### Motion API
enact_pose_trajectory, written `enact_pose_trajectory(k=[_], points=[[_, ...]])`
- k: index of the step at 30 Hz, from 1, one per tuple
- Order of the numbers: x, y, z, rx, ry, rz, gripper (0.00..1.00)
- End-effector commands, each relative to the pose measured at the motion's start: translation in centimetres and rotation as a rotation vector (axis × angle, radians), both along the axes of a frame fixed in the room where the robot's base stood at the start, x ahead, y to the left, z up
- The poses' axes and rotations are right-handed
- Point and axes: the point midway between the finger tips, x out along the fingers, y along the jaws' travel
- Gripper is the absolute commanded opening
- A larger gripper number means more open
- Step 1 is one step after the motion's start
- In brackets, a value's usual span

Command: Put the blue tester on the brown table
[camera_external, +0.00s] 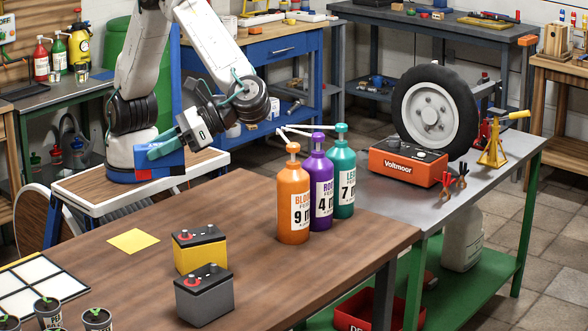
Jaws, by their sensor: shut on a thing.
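The blue tester (142,173) is a small blue box with a red and white patch on its front. My gripper (162,149) is shut on it from the upper right, and its teal finger covers part of the tester's front. The tester appears near the white-topped base of my arm, behind the brown table's far left edge; its exact height is unclear. The brown table (340,262) fills the foreground, with bare wood in the middle and at the right.
On the brown table are a yellow sheet (134,241), a yellow battery (200,252), a grey battery (205,296), a white grid (40,288), dark cans (97,319), and orange (294,205), purple (320,185) and teal (343,180) bottles. An orange Voltmoor box (407,168) stands beyond.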

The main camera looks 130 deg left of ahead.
Motion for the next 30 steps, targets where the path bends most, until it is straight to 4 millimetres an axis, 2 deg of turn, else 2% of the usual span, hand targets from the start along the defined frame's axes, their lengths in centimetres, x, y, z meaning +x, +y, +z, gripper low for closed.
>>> enact_pose_trajectory(k=[1,6,12,20,24,30], points=[[-1.1,-0.8,-1.8,0.002,0.008,-0.144,0.07],[-5.4,-1.3,-7.3,0.0,0.009,-0.707,0.07],[-9.2,-0.4,-11.8,0.003,-0.001,-1.284,0.07],[-12.0,1.1,-15.4,0.0,0.009,-2.028,0.07],[-13.0,1.7,-16.8,-0.005,0.006,-2.477,0.07],[-14.1,1.4,-18.2,-0.011,0.006,-3.108,0.07]])
